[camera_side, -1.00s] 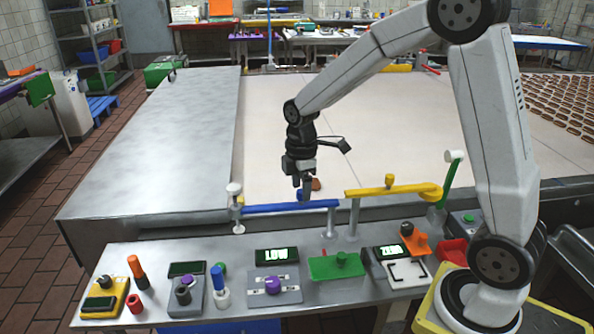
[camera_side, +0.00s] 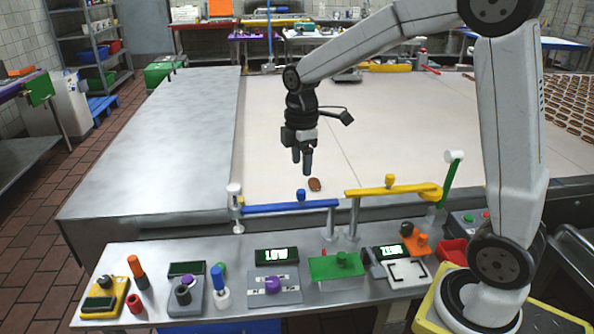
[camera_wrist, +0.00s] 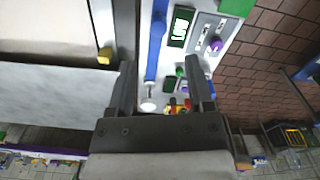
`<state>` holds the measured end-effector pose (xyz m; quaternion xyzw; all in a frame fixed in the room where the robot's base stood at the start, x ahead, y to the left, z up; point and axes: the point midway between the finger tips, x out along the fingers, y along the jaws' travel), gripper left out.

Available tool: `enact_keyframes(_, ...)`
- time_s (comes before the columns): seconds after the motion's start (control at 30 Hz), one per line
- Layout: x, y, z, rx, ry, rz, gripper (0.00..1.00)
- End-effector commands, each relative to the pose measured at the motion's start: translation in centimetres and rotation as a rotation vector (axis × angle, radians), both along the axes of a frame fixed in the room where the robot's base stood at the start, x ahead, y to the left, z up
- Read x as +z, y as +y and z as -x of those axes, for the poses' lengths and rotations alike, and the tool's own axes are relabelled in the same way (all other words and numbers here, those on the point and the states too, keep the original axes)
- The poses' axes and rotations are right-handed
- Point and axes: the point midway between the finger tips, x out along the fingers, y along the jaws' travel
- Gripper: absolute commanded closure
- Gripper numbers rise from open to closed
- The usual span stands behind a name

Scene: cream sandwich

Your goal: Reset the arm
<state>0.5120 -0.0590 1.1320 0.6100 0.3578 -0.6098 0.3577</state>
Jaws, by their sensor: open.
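My gripper (camera_side: 302,160) is open and empty in the side view. It hangs above the pale conveyor surface (camera_side: 270,130), pointing down, a little behind the blue bar (camera_side: 280,208). A small brown biscuit (camera_side: 314,184) lies on the pale surface just below and slightly right of the fingertips, apart from them. In the wrist view both fingers of my gripper (camera_wrist: 161,80) are spread wide with nothing between them. The blue bar (camera_wrist: 155,45) and the screen reading LOW (camera_wrist: 181,27) show beyond them.
The front bench holds a green block (camera_side: 335,265), a purple knob (camera_side: 272,285), a yellow device (camera_side: 105,298) and several other controls. A yellow bar (camera_side: 385,191) stands at the right front. Rows of brown biscuits (camera_side: 562,100) lie far right. The metal table (camera_side: 160,140) at left is clear.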

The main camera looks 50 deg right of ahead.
Motion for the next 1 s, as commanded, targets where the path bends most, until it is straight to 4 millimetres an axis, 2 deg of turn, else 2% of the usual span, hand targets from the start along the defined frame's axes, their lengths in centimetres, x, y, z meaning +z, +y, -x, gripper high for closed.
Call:
enact_keyframes(0.17, -0.5, 0.3, 0.4, -0.044, -0.010, 0.001, 0.33)
enact_keyframes(0.37, -2.2, 1.4, 1.9, -0.196, -0.041, 0.001, 0.33)
enact_keyframes(0.8, -7.4, 4.5, 7.9, -0.732, -0.154, -0.053, 0.33)
enact_keyframes(1.0, -9.1, 5.5, 10.6, -0.940, -0.191, -0.095, 0.33)
